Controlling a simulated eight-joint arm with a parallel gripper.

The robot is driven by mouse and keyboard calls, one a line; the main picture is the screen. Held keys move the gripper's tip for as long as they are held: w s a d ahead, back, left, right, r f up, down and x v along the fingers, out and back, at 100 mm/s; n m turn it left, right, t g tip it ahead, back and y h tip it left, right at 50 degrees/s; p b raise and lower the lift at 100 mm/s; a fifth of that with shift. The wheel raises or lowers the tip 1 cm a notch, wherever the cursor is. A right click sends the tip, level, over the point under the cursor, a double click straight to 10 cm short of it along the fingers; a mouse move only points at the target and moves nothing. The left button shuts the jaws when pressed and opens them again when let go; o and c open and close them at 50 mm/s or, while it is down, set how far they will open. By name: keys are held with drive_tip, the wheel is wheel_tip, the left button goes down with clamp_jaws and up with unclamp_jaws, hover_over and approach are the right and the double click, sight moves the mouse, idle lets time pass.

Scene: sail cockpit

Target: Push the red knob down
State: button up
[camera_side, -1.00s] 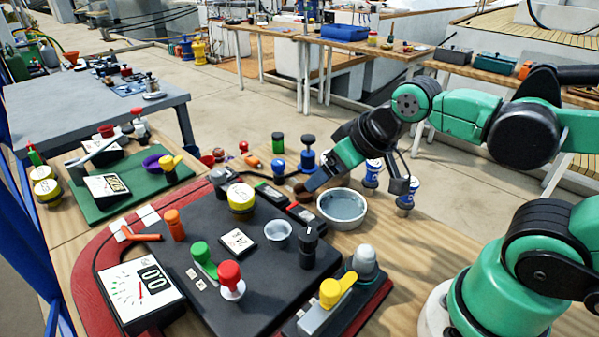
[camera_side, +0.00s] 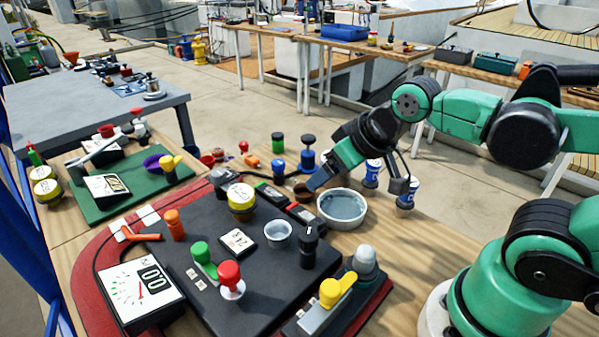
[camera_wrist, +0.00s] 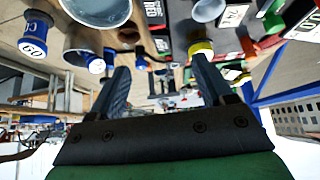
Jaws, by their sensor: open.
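The red knob (camera_side: 230,273) is a rounded red cap on a white base, standing upright near the front of the dark panel (camera_side: 262,290) in the side view. It is right beside a green-topped lever (camera_side: 201,254). My gripper (camera_side: 316,181) is over the back right of the panel, near a grey bowl, well away from and behind the red knob. In the wrist view my gripper (camera_wrist: 158,68) has its two fingers apart with nothing between them. I cannot make out the red knob for certain in the wrist view.
The grey bowl (camera_side: 342,207), a black knob (camera_side: 309,246), a small cup (camera_side: 278,233) and a yellow-topped lever (camera_side: 331,292) stand around the panel's right side. A yellow round container (camera_side: 241,201) stands at its back. A dial gauge (camera_side: 140,290) lies at the left.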

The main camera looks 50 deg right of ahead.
drive_tip(key=w+a+r+n+g+y, duration=0.15)
drive_tip(key=a+n+g, duration=0.3)
drive_tip(key=a, duration=0.55)
drive_tip(key=n+g+h, duration=0.1)
drive_tip(key=n+g, duration=0.2)
drive_tip(key=n, duration=0.1)
hover_over(228, 268)
drive_tip(key=shift+d+f+t, duration=0.2)
drive_tip(key=shift+f+t, duration=0.05)
drive_tip(key=shift+f, duration=0.25)
drive_tip(key=shift+a+f+n+h, duration=0.15)
drive_tip(key=shift+a+n+h, duration=0.05)
drive_tip(key=shift+n+h, duration=0.05)
drive_tip(key=shift+f, duration=2.7)
clamp_jaws()
